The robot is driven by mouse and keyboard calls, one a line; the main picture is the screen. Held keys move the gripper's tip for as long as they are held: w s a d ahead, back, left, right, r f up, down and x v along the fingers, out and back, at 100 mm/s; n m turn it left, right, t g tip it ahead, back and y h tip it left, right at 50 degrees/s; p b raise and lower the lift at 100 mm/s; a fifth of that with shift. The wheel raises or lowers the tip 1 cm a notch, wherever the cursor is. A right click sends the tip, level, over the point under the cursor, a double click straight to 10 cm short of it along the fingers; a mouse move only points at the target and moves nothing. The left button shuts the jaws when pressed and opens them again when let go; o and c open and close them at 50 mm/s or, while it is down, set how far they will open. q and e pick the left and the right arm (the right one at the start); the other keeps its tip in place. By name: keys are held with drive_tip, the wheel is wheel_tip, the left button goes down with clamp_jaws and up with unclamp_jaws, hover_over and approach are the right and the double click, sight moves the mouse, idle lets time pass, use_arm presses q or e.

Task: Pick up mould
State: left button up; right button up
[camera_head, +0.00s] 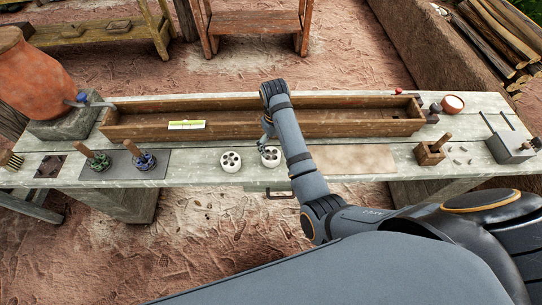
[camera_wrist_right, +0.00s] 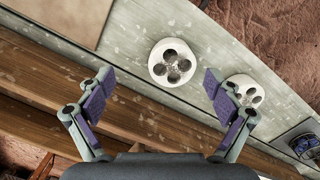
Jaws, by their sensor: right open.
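Two white round pieces with several holes in their tops, which look like moulds, stand on the front strip of the table. The right-hand white mould (camera_head: 270,156) is just in front of my right gripper (camera_head: 266,138). In the right wrist view this mould (camera_wrist_right: 172,62) appears between and beyond the spread fingertips of the gripper (camera_wrist_right: 158,82), which is open and empty. The left-hand white mould (camera_head: 230,161) stands a short way to the left; it also shows in the wrist view (camera_wrist_right: 245,90), partly behind a finger. My left gripper is not in view.
A long wooden trough (camera_head: 350,129) lies behind the moulds, with a yellow-white level (camera_head: 186,125) on it. Stamps with wooden handles (camera_head: 145,160) stand on a dark mat at left. A tan mat (camera_head: 350,160) lies right; a wooden box (camera_head: 430,154) stands beyond it.

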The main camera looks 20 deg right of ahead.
sight(271, 154)
drive_tip(key=shift+n+g, duration=0.3)
drive_tip(key=shift+n, duration=0.1)
drive_tip(key=r, duration=0.1)
drive_tip(key=w+a+r, duration=0.2)
drive_tip(key=shift+a+r, duration=0.1)
drive_tip(key=shift+r, duration=0.2)
drive_tip(key=f, duration=0.5)
drive_tip(key=shift+s+f, duration=0.15)
drive_tip(key=shift+s, duration=0.15)
drive_tip(key=shift+s+f+p, duration=0.1)
drive_tip(key=shift+f+p, duration=0.1)
drive_tip(key=shift+p, duration=0.15)
drive_tip(key=f, duration=0.3)
drive_tip(key=f+p, duration=0.1)
drive_tip(key=shift+s+f, duration=0.25)
drive_tip(key=shift+f, duration=0.15)
drive_tip(key=c, duration=1.5)
drive_tip(key=shift+o, duration=0.2)
drive_tip(key=shift+r, duration=0.1)
